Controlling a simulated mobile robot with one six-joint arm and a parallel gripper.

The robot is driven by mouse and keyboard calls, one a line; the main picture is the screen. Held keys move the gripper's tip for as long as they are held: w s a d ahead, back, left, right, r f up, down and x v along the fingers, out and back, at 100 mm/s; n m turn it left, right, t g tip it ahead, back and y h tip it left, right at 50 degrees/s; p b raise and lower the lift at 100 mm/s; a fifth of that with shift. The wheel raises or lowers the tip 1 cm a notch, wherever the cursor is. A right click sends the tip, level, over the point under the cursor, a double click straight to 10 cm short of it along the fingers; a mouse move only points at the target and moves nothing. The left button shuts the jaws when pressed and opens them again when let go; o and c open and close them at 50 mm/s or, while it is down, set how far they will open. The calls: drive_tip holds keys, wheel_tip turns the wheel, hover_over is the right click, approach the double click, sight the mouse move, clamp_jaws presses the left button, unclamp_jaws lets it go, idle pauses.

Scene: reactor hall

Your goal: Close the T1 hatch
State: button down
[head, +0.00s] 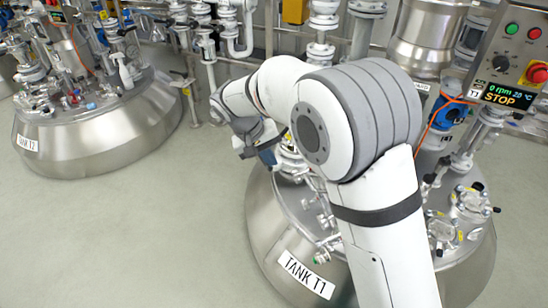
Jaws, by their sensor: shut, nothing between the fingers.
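Tank T1 (275,235) is a round steel vessel at the lower right, with its name label (305,275) on the front. My arm crosses in front of its top and hides much of the middle. I cannot make out the T1 hatch for sure or tell how far it stands open. A round clamped fitting (470,203) with black knobs sits on the right of the tank top. My gripper (266,154) is at the end of my bent arm, over the tank's left rear edge. It is small and partly hidden, shut, with nothing visibly held.
A control box (515,60) with a red button and a display reading 0 rpm, STOP stands at the upper right. Tank T2 (95,130) is at the left. Pipes and valves (322,30) line the back. The grey floor (140,240) between the tanks is clear.

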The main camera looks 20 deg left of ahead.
drive_tip(key=w+d+f, duration=0.4)
drive_tip(key=d+f, duration=0.2)
drive_tip(key=shift+f, duration=0.25)
drive_tip(key=shift+a, duration=0.1)
